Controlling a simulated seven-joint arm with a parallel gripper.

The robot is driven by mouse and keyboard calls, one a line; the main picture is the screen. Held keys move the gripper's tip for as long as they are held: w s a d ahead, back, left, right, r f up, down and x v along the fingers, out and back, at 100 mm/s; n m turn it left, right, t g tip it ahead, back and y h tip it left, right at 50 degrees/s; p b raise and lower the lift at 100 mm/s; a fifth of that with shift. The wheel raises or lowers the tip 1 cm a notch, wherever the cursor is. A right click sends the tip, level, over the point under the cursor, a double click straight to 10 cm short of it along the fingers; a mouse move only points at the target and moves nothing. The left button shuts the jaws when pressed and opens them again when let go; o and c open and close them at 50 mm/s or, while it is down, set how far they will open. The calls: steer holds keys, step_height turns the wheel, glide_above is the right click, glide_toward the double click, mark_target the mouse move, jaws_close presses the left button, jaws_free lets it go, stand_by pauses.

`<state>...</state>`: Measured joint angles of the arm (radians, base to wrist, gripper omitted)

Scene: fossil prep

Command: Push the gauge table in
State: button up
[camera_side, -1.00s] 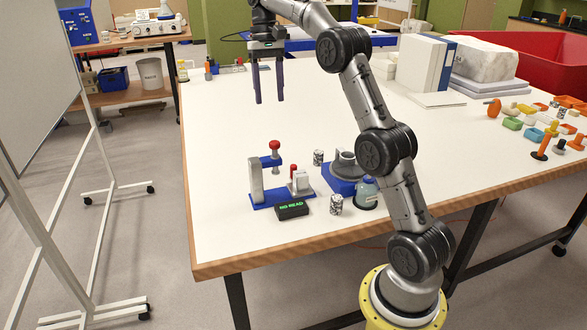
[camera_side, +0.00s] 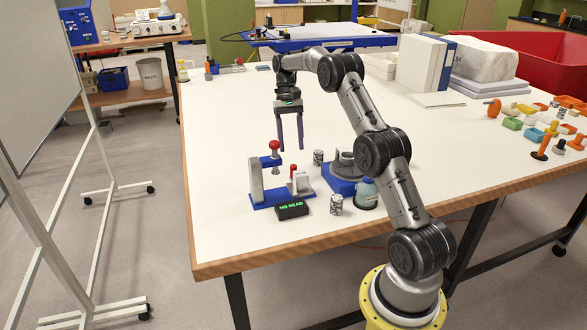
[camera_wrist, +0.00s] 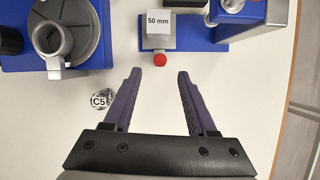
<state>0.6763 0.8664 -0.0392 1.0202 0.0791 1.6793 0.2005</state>
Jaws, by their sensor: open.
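The gauge stands on a blue base (camera_side: 270,200), with a grey post (camera_side: 256,181) and a red-topped plunger (camera_side: 274,146) on its arm. The gauge table, a small grey block with a red knob (camera_side: 293,169), sits on the base's right part. In the wrist view the block carries a "50 mm" label (camera_wrist: 159,22), and its red knob (camera_wrist: 160,59) faces my gripper. A dark display (camera_side: 291,210) reads "NO READ" in green. My gripper (camera_wrist: 159,74) is open and empty, fingers pointing down, on the far side of the gauge. The knob lies just beyond and between the fingertips, apparently untouched.
A blue-based grey fixture (camera_side: 344,178) stands right of the gauge. A speckled cylinder marked C5 (camera_wrist: 101,99) lies left of my fingers in the wrist view. The tabletop behind my gripper is clear.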

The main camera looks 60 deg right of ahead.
mark_target(293, 165)
steer(key=x, duration=0.8)
steer(key=shift+f, duration=0.1)
jaws_close()
stand_by(1.2)
